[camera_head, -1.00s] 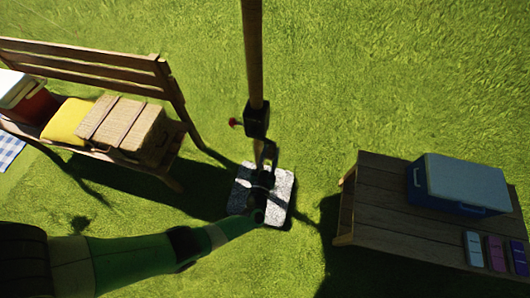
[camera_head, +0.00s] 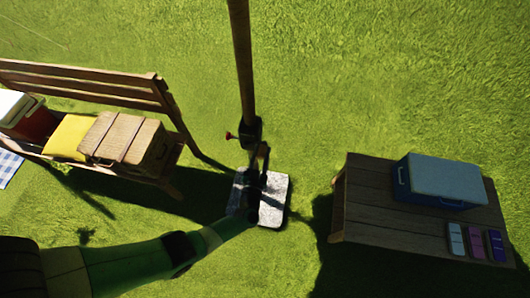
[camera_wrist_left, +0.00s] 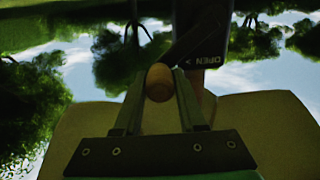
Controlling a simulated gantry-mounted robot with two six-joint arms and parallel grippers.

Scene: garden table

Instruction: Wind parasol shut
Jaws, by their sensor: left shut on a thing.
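The parasol's wooden pole (camera_head: 242,65) runs down from the top of the head view to a dark crank housing (camera_head: 250,131) with a red knob on its left side. In the left wrist view the housing (camera_wrist_left: 205,35) carries upside-down lettering that reads OPEN. My left gripper (camera_head: 262,152) is just below the housing, in front of the pole. In the left wrist view its fingers (camera_wrist_left: 160,75) are shut on the round wooden crank knob (camera_wrist_left: 159,83). A tan panelled surface (camera_wrist_left: 270,125), perhaps the canopy, fills the lower wrist view. My right gripper is not in view.
A speckled stone base (camera_head: 275,200) lies on the grass under the pole. A wooden bench (camera_head: 85,82) with a basket (camera_head: 125,138), yellow cushion (camera_head: 67,137) and cooler stands left. A low wooden table (camera_head: 375,205) with a blue cool box (camera_head: 440,182) stands right.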

